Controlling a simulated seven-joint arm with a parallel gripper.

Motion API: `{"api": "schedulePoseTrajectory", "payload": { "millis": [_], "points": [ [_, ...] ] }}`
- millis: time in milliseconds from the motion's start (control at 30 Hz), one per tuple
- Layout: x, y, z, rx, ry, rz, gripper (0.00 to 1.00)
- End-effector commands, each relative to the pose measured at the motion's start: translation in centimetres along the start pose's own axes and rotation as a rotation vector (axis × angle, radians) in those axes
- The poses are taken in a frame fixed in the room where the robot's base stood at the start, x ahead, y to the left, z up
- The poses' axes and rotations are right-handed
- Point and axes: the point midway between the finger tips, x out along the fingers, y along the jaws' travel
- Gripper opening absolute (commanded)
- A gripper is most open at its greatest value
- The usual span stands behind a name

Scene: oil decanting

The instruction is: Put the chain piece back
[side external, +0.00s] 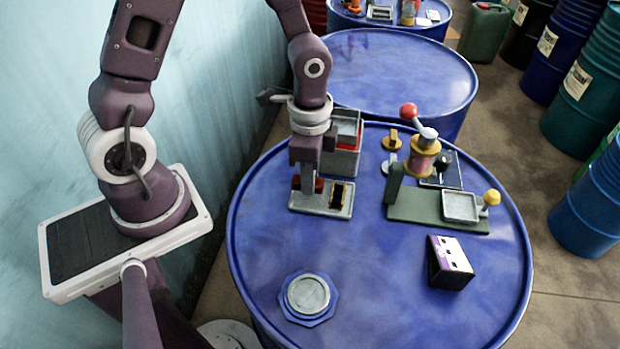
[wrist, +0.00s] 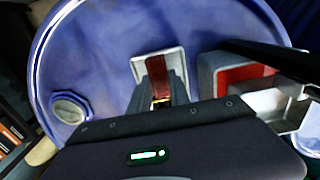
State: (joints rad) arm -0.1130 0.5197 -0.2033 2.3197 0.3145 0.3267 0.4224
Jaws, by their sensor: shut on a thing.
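My gripper (side external: 308,184) points down over the left part of a small grey tray (side external: 323,208) on the blue drum top. It is shut on a dark red piece (side external: 319,185), which I take to be the chain piece. In the wrist view the dark red piece (wrist: 157,72) has a gold end and sits between the fingers (wrist: 160,97), in front of the grey tray (wrist: 141,64). A dark slot with a yellow edge (side external: 343,194) is in the tray's right part. I cannot tell whether the held piece touches the tray.
A grey and red box (side external: 345,140) stands close behind my gripper. A green base with a red-knobbed lever press (side external: 424,205) is to the right. A dark, white-topped box (side external: 451,262) and a round metal lid (side external: 308,294) stand nearer the front. The drum's front middle is clear.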

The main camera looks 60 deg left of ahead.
Motion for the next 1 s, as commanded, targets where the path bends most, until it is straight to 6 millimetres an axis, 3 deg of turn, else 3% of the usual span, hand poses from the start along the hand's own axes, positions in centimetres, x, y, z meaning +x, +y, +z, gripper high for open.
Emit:
{"api": "schedulePoseTrajectory", "payload": {
  "millis": [100, 500, 533, 633, 1000],
  "points": [
    [0.97, 0.03, 0.02, 0.002, -0.001, 0.000, 0.00],
    [1.51, -0.02, 0.02, -0.001, -0.001, 0.000, 0.00],
    [1.51, -0.03, 0.02, -0.001, -0.001, -0.001, 0.27],
    [1.48, -0.03, 0.01, -0.001, 0.000, -0.001, 0.45],
    [0.90, -0.06, -0.04, 0.001, 0.002, -0.003, 0.45]
  ]
}}
